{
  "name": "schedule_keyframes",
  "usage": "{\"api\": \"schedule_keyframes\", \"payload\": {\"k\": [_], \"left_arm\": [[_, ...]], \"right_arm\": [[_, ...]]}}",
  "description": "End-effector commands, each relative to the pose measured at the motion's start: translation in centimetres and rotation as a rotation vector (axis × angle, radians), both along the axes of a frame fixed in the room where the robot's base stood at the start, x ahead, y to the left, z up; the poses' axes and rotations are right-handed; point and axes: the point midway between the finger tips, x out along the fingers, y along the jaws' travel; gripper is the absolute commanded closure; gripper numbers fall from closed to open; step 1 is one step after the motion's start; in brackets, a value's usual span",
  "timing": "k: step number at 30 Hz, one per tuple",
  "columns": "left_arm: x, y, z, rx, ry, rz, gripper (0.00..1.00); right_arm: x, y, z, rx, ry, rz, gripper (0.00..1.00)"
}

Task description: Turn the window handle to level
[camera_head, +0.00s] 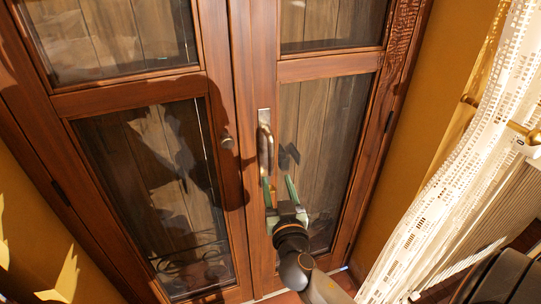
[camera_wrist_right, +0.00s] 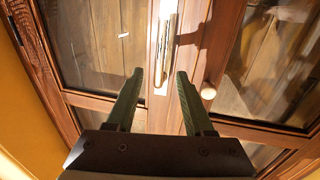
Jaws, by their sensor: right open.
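The metal handle (camera_head: 266,145) is on the inner stile of the right-hand wooden door and stands upright, along the door's length. In the right wrist view the handle (camera_wrist_right: 168,35) is a bright, shiny bar running up between the fingers. My right gripper (camera_head: 278,181) is open just below the handle's lower end, with its green fingers pointing up at it. The right wrist view shows the fingertips (camera_wrist_right: 160,74) spread on either side of the handle's lower end, with nothing held. Whether a finger touches the handle cannot be told. My left gripper is not in view.
A round knob (camera_head: 227,142) sits on the left-hand door (camera_head: 225,75), near the handle. Both doors have glass panes. A white patterned curtain (camera_head: 440,165) and a radiator (camera_head: 470,240) stand at the right. Ochre wall lies between them and the doors.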

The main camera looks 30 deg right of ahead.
Motion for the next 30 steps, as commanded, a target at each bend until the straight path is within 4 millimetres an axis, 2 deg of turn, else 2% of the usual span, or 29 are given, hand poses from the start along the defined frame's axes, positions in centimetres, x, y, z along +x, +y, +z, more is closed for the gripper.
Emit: {"api": "schedule_keyframes", "payload": {"k": [3,9,15,21,29,30], "left_arm": [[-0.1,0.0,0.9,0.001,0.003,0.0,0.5],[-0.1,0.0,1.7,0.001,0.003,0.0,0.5],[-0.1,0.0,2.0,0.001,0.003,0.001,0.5],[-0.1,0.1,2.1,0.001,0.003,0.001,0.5],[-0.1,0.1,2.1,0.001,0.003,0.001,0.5],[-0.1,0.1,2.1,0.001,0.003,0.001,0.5]], "right_arm": [[2.4,-1.2,0.4,-0.005,-0.001,-0.001,0.47],[5.9,-2.7,0.3,-0.004,0.001,0.0,0.47],[8.3,-3.8,0.1,-0.003,0.003,0.001,0.47],[9.1,-4.2,0.0,0.0,0.002,0.001,0.47],[9.1,-4.2,-0.1,0.0,0.003,0.001,0.47],[9.1,-4.2,-0.1,-0.001,0.004,0.001,0.52]]}}
